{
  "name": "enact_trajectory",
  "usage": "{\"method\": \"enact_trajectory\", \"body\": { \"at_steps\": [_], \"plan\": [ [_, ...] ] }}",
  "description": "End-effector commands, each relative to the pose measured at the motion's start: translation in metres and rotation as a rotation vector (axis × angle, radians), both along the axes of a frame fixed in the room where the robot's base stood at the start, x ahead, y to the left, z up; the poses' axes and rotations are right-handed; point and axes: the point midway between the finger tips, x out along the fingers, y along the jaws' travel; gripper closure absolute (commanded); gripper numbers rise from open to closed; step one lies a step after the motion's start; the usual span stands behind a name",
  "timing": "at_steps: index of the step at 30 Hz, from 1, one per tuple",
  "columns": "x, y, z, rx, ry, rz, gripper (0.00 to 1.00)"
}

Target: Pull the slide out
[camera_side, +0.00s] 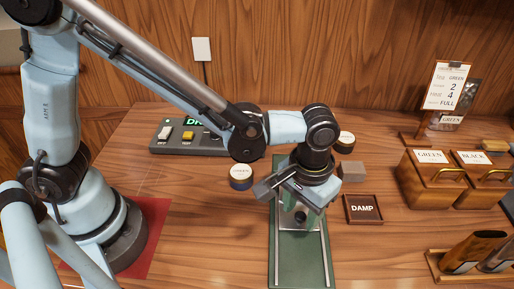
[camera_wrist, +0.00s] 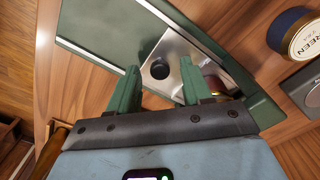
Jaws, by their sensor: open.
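Nothing is held. A reddish-brown round thing beside the right finger is partly hidden. I cannot tell whether the fingers touch the plate.
A tea tin (camera_side: 241,178) stands left of the base, another tin (camera_side: 345,143) behind. A grey block (camera_side: 351,171) and DAMP tray (camera_side: 375,219) are to the right. GREEN (camera_side: 432,182) and BLACK (camera_side: 481,185) boxes stand farther right.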

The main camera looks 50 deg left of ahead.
Motion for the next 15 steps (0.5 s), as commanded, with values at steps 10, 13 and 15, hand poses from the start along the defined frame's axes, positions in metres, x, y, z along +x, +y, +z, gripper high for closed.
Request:
{"method": "enact_trajectory", "body": {
  "at_steps": [10, 13, 15],
  "plan": [
    [0.0, 0.0, 0.0002, 0.0, 0.0, 0.0, 0.75],
    [0.0, 0.0, 0.0002, 0.0, 0.0, 0.0, 0.91],
    [0.0, 0.0, 0.0003, 0.0, 0.0, 0.0, 1.0]
  ]
}}
